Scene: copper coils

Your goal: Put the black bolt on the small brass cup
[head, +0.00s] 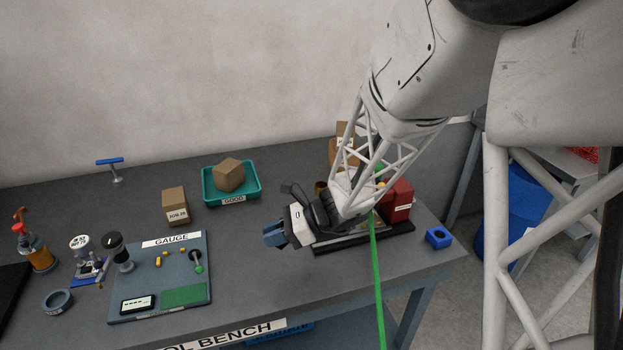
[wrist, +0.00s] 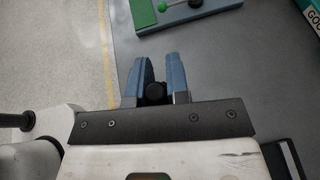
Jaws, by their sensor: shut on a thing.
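My gripper (head: 275,235) is above the front part of the bench, left of the black-edged tray. In the wrist view its two blue fingers (wrist: 160,62) are closed around a dark round piece, the black bolt (wrist: 155,94), low between them. The bolt cannot be made out in the head view. A small brass-coloured cup (head: 320,188) stands behind my gripper, partly hidden by the wrist. I cannot see inside it.
The gauge board (head: 172,262) lies to the left. A teal tray (head: 236,203) holds a brown block. A red box (head: 397,201) and the black-edged tray (head: 368,241) are right of my gripper. A blue block (head: 438,238) sits near the right edge.

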